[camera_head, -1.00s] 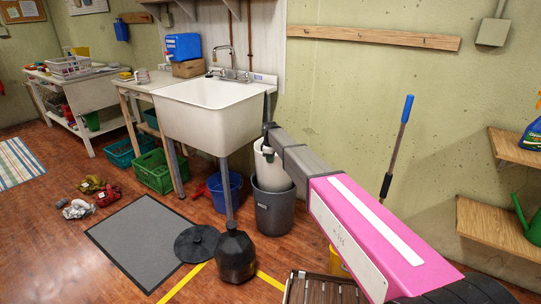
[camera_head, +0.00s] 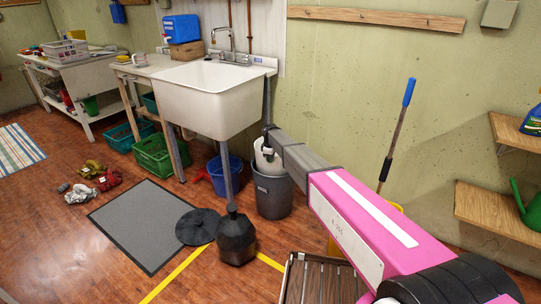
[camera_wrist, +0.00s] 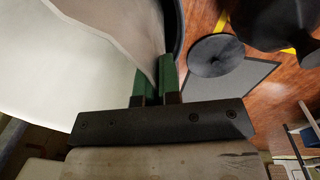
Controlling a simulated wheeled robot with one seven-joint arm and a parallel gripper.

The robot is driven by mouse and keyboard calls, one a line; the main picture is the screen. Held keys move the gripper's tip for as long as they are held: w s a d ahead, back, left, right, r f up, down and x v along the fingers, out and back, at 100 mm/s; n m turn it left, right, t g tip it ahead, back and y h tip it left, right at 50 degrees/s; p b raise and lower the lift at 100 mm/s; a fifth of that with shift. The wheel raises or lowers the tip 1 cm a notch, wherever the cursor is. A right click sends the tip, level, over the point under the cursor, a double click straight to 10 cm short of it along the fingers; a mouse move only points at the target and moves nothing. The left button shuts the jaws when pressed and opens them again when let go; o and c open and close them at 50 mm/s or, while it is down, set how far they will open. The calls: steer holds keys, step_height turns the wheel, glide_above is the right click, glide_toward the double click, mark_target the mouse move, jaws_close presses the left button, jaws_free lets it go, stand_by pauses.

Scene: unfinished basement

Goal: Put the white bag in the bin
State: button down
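The white bag (camera_head: 267,163) hangs from my gripper (camera_head: 268,142) at the mouth of the grey bin (camera_head: 272,198), below the right end of the sink. Its lower part is hidden behind the bin's rim. In the wrist view my gripper's green fingers (camera_wrist: 156,84) are close together with the edge of the pale bag (camera_wrist: 125,22) between them. The dark curved rim of the bin (camera_wrist: 177,32) shows just beyond the fingers. I cannot tell whether the bag touches the bin's bottom.
The white sink (camera_head: 205,103) stands close behind and left of the bin. A blue bucket (camera_head: 222,176), a dark jug (camera_head: 236,240) and a round black lid (camera_head: 197,228) are on the floor nearby. A blue-handled pole (camera_head: 397,130) leans to the right.

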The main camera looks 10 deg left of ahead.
steer(key=shift+f, duration=2.75)
steer(key=c, duration=1.2)
jaws_free()
steer(key=shift+c, duration=0.2)
steer(key=shift+r, duration=0.1)
step_height(320, 180, up, 19)
steer(key=shift+s+f, duration=0.2)
steer(key=shift+s, duration=0.15)
